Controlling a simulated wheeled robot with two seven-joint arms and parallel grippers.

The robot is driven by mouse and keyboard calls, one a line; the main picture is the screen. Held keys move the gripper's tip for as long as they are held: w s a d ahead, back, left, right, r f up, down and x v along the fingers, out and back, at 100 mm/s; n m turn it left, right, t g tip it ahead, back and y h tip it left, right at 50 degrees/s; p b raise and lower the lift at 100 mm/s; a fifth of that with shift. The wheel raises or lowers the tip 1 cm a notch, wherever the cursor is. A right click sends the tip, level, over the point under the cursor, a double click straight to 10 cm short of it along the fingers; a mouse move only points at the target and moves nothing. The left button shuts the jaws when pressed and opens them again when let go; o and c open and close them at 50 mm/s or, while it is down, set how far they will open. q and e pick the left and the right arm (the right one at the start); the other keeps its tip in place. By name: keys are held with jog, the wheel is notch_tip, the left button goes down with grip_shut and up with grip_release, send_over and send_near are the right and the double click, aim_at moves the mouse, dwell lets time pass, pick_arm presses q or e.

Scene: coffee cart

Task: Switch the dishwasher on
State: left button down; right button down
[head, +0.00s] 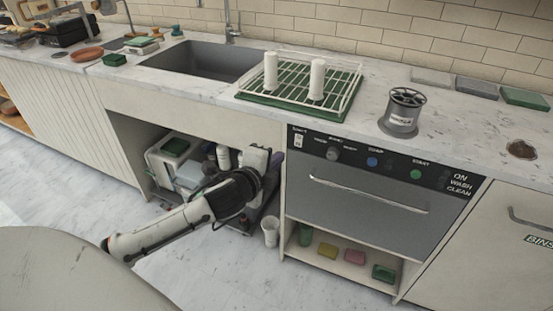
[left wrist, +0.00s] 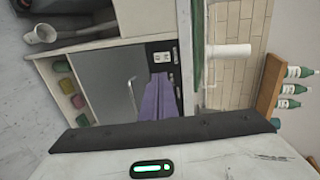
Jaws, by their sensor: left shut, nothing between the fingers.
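The dishwasher (head: 365,205) is under the counter, with a grey front, a bar handle and a black control panel (head: 390,168). At the panel's left end is a small white switch (head: 298,139); beside it are a knob (head: 333,153), a blue button (head: 372,162) and a green button (head: 416,174). In the left wrist view the white switch (left wrist: 162,56) lies just beyond my fingertips. My left gripper (head: 277,160) is shut and empty, left of the panel and a little below the switch. Its purple fingers (left wrist: 160,78) point toward the panel, apparently short of it. My right gripper is out of view.
A green rack mat with a wire rack (head: 295,88) and a metal canister (head: 402,112) stand on the counter above. The open bay left of the dishwasher holds bottles and bins (head: 180,160). Sponges (head: 354,256) and a cup (head: 271,230) are low down.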

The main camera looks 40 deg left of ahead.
pick_arm(q)
jog(key=shift+f, duration=0.1)
jog(key=s+d+f+n+g+h, duration=0.2)
jog(key=s+d+f+n, duration=0.5)
jog(key=s+f, duration=0.4)
jog(key=s+d+f+n+g+h, duration=0.2)
jog(key=s+d+f+n, duration=0.5)
jog(key=s, duration=0.8)
jog(key=d+f+g, duration=0.1)
jog(key=d+f, duration=0.2)
jog(key=f, duration=0.2)
jog(key=shift+s+f+h, duration=0.25)
jog(key=shift+s+h, duration=0.1)
jog(key=shift+h, duration=0.05)
